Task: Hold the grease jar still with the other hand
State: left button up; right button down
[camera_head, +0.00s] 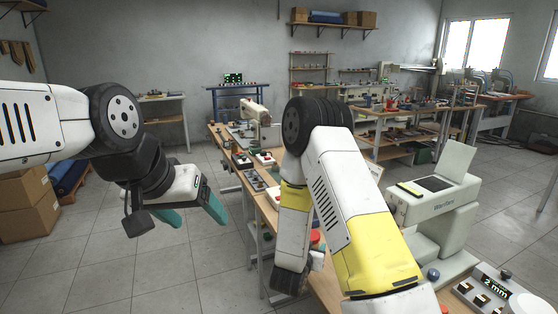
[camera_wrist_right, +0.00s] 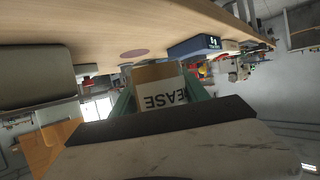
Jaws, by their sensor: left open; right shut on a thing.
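The grease jar (camera_wrist_right: 165,93) shows in the right wrist view, with a pale label reading "EASE" and a brown band. My right gripper (camera_wrist_right: 158,100) is shut on it, with a green finger at each side. Whether the jar touches the bench top is not clear. In the head view my right arm covers the right gripper, and I cannot make out the jar there. My left gripper (camera_head: 190,213) is open and empty, its green fingers apart and pointing down over the floor left of the bench. It is well away from the jar.
The long wooden bench (camera_head: 232,160) carries several small devices and a sewing machine-like unit (camera_head: 252,118). A white machine (camera_head: 440,200) stands at the right. In the right wrist view, a blue box (camera_wrist_right: 195,46) and a round mark (camera_wrist_right: 133,53) lie on the bench top.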

jog(key=shift+w+d+r+n+t+y, duration=0.5)
jog(key=shift+w+d+r+n+y, duration=0.95)
jog(key=shift+d+r+n+y, duration=0.95)
pick_arm(q)
jog(key=shift+c, duration=0.4)
jog(key=w+d+f+m+g+y, duration=0.1)
jog(key=w+d+f+m+g, duration=0.1)
jog(key=w+d+m, duration=0.65)
jog(key=w+d+f+m+g, duration=0.1)
jog(key=w+d+m+g, duration=0.25)
jog(key=w+m, duration=0.9)
jog(key=w+d+f+m, duration=0.1)
jog(key=d+f+m, duration=0.3)
jog(key=f, duration=0.3)
jog(key=w+d+f+m+y, duration=0.1)
jog(key=w+d+f+m, duration=0.1)
jog(key=d+f+m, duration=0.2)
notch_tip(320, 180, down, 4)
jog(key=shift+r+m+g, duration=0.1)
jog(key=shift+m+g, duration=0.25)
jog(key=shift+m, duration=0.65)
pick_arm(e)
jog(key=s+a+f+n+g+y, duration=0.1)
jog(key=s+a+n+g+y, duration=0.1)
jog(key=a+n+y, duration=0.5)
jog(key=a+g+y, duration=0.1)
jog(key=a, duration=0.4)
jog(key=shift+s+a+f+y, duration=0.2)
jog(key=shift+a+y, duration=0.1)
jog(key=shift+a, duration=0.1)
